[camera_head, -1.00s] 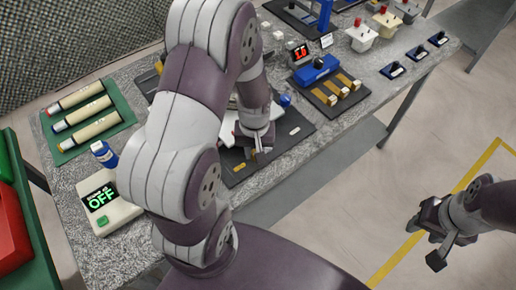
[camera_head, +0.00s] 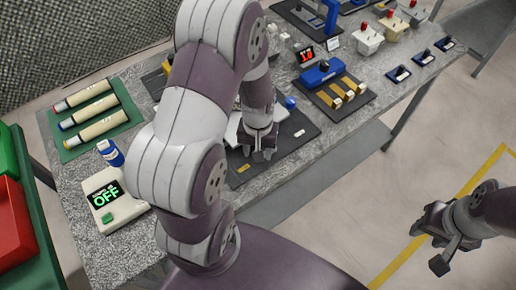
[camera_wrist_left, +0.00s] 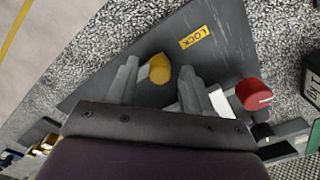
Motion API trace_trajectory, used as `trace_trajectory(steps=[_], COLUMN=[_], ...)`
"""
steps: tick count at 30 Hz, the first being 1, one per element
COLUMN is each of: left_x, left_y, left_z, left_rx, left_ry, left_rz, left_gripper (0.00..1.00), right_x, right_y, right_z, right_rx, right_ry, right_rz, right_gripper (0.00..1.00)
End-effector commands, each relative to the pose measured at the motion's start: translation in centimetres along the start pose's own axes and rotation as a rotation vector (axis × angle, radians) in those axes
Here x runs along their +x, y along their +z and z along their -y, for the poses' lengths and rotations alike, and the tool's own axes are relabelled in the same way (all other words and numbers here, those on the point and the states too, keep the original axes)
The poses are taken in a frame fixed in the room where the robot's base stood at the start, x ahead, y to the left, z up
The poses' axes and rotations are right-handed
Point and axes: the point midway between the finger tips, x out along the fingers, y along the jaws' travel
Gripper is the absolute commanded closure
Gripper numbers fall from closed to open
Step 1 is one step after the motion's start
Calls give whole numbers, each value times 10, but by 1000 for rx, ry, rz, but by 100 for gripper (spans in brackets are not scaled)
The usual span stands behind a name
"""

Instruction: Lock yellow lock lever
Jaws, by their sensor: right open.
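The yellow lock lever shows in the left wrist view as a rounded yellow knob (camera_wrist_left: 160,69) over a dark plate (camera_wrist_left: 226,58) with a yellow LOCK label (camera_wrist_left: 194,37). My left gripper (camera_wrist_left: 158,84) is open, with one finger on each side of the knob. The knob is close to the left finger, and a wider gap shows on the right. I cannot tell whether a finger touches it. In the head view my left gripper (camera_head: 260,155) is low over the dark plate (camera_head: 297,122), and the lever cannot be made out there. My right gripper (camera_head: 427,247) is open and empty above the floor.
A red knob (camera_wrist_left: 254,93) stands right of my left fingers. A device reading OFF (camera_head: 114,206), a blue bottle (camera_head: 110,152) and a green tray of tubes (camera_head: 70,149) are on the left. A blue-handled fixture (camera_head: 321,72) is to the right.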

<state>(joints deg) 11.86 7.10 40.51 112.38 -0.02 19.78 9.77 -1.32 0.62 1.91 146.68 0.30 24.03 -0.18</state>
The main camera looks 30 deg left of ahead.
Motion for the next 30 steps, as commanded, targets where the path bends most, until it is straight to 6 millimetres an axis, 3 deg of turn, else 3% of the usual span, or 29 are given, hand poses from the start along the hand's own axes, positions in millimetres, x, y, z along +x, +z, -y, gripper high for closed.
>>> trace_trajectory(steps=[8,21,30], left_x=[-8,-112,-127], left_y=[0,-1,0], left_z=[0,0,0], left_rx=[0,0,0], left_ry=[0,1,0], left_rz=[0,-2,2], left_gripper=[50,50,50], right_x=[0,-2,-2], right_y=[0,0,0], right_z=[0,0,0], right_rx=[0,0,0], right_ry=[0,0,0], right_rz=[0,0,0], right_gripper=[57,57,57])
